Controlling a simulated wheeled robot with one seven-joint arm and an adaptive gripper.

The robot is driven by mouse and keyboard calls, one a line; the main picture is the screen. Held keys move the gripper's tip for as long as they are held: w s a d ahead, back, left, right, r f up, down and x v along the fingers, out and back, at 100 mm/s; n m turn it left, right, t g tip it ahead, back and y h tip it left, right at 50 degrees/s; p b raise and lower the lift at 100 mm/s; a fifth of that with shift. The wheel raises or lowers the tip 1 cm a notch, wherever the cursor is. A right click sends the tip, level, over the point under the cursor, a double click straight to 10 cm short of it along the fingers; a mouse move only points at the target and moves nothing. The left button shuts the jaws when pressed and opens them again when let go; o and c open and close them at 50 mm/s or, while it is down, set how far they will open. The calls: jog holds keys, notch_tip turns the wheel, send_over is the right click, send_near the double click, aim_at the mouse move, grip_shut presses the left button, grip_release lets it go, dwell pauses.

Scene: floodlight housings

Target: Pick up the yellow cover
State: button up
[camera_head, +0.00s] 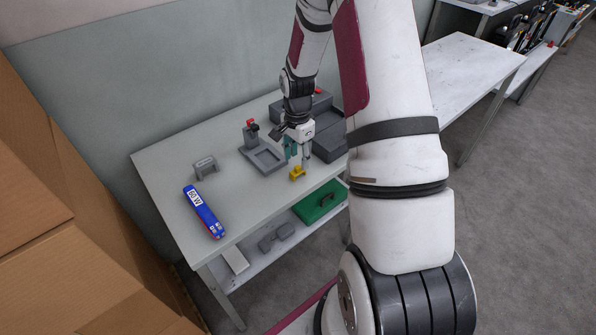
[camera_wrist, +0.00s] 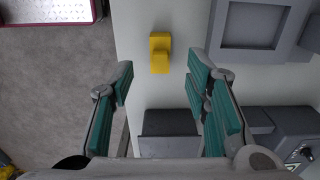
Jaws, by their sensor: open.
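The yellow cover (camera_head: 297,173) is a small yellow block on the grey table, close to its front edge. In the wrist view the yellow cover (camera_wrist: 160,52) lies beyond the fingertips, roughly centred between them, and nothing touches it. My gripper (camera_head: 298,150) hangs above the table just behind the cover in the head view. In the wrist view my gripper (camera_wrist: 160,80) has its two green-padded fingers spread wide, with nothing between them.
A grey fixture (camera_head: 264,158) with a square recess stands left of my gripper. Grey boxes (camera_head: 328,147) stand to the right, partly hidden by my arm. A grey bracket (camera_head: 205,167) and a blue package (camera_head: 204,212) lie at left. A green case (camera_head: 320,203) sits on the lower shelf.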

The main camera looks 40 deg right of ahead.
aim_at(298, 167)
jog(key=shift+f, duration=2.4)
jog(key=shift+c, duration=0.5)
jog(key=c, duration=0.8)
